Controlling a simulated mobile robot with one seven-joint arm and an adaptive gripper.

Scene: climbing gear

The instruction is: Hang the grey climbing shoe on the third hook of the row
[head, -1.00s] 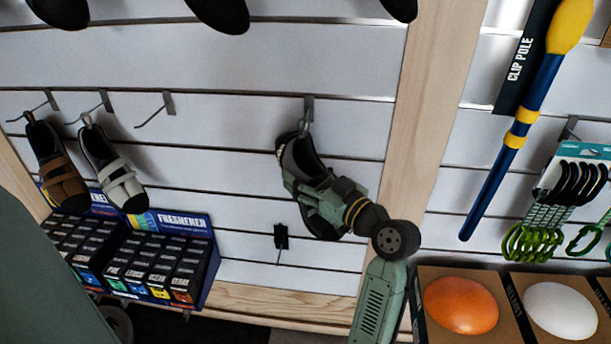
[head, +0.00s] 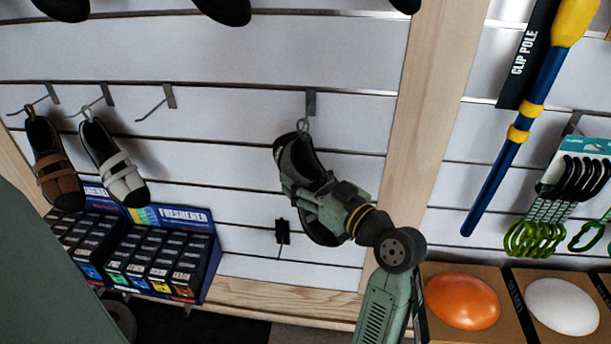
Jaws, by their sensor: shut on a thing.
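A grey and black climbing shoe (head: 298,160) hangs toe down in my gripper (head: 308,204), which is shut on its side. The shoe's pull loop is at the top, just below a hook bracket (head: 311,102) at the right of the row. I cannot tell whether the loop is around that hook or only in front of it. The third hook from the left (head: 168,98) is empty. The first hook (head: 52,94) bears a brown shoe (head: 56,172) and the second hook (head: 106,95) bears a light grey-white shoe (head: 117,172).
Freshener boxes (head: 150,250) stand below the hanging shoes. A small black fitting (head: 282,232) is on the slatted wall left of my gripper. A wooden post (head: 432,100) rises at right, with a clip pole (head: 520,130) beyond it. The wall between the third hook and the held shoe is clear.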

